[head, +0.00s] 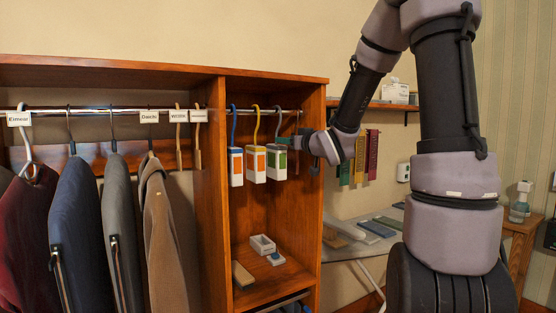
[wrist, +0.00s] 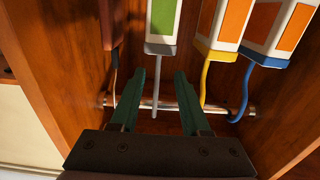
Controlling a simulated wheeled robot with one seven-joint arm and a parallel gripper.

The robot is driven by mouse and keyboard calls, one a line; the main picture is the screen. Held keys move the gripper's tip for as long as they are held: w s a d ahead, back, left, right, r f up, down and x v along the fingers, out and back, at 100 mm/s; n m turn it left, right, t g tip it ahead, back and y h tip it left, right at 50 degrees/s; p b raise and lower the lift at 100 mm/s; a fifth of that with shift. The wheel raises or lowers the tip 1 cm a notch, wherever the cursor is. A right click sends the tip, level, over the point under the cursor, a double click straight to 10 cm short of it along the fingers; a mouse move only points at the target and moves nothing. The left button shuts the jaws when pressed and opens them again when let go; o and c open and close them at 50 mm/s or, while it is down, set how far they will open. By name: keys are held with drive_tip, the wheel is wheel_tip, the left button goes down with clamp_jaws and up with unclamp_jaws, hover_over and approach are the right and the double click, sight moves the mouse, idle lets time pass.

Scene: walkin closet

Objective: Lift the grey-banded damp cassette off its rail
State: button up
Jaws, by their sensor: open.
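The grey-banded cassette (head: 279,164) hangs from the rail (head: 288,111), rightmost of three white cassettes in the head view, with a green panel. In the wrist view the grey-banded cassette (wrist: 163,22) hangs by a grey hook (wrist: 156,88). My gripper (head: 297,140) is at the right of this cassette, below the rail. In the wrist view my gripper (wrist: 161,76) is open, with one green finger on each side of the grey hook. Whether either finger touches the hook cannot be told. The rail (wrist: 242,107) passes beyond the fingers.
A yellow-hooked cassette (head: 256,165) and a blue-hooked cassette (head: 236,166), both with orange panels, hang close to the left. In the wrist view a dark brown item (wrist: 113,22) hangs at the other side. Wooden cabinet walls (head: 314,200) enclose the bay; a small open box (head: 262,245) sits below.

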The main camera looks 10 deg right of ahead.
drive_tip(key=x, duration=1.1)
drive_tip(key=shift+d+r, duration=0.1)
drive_tip(key=shift+d, duration=0.05)
drive_tip(key=shift+s, duration=0.1)
clamp_jaws()
idle(1.0)
